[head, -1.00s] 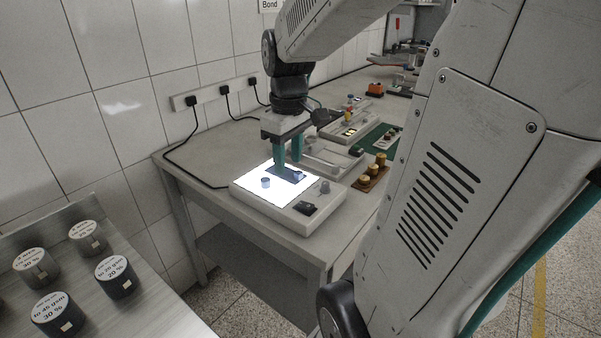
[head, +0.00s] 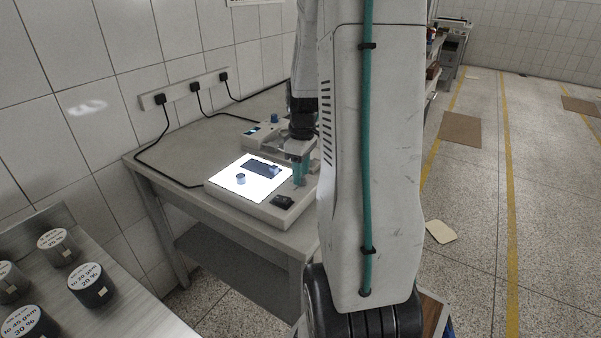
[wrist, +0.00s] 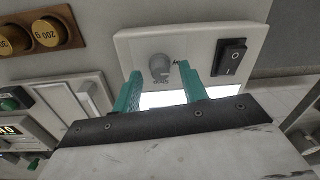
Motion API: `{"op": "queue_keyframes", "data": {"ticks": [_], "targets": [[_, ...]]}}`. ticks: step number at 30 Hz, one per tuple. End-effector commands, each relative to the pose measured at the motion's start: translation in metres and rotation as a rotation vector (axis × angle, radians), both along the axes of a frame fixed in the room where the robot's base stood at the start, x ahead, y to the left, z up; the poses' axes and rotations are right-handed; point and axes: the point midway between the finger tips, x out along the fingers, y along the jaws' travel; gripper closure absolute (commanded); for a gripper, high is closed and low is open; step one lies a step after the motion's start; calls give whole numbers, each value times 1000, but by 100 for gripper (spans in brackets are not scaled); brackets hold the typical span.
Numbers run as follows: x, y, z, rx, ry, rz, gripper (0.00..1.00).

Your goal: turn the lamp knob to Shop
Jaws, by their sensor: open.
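The light box (head: 262,213) stands at the table's near end with its panel glowing white. The lamp knob (wrist: 160,66) is a round grey knob on the box's front strip in the wrist view. Small lettering is beside and below it, too blurred to read fully, and I cannot tell its setting. My gripper (wrist: 160,70) has teal fingers, open, one to each side of the knob, with gaps showing. In the head view my gripper (head: 299,181) points down over the strip, and the knob is not clear behind the fingertips.
A black rocker switch (wrist: 232,57) sits on the strip beside the knob. Brass weights (wrist: 55,32) stand in a wooden block nearby. Labelled dark cylinders (head: 91,285) stand on the left bench.

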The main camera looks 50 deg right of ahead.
Motion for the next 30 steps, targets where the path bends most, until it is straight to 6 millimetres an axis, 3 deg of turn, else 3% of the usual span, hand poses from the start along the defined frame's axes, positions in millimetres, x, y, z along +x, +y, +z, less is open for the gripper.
{"op": "queue_keyframes", "data": {"ticks": [11, 15, 30], "targets": [[0, 0, -7, -1, 0, -1, 60], [0, 0, -7, -1, 0, -1, 99], [0, 0, -7, 0, 0, -95, 100]]}}
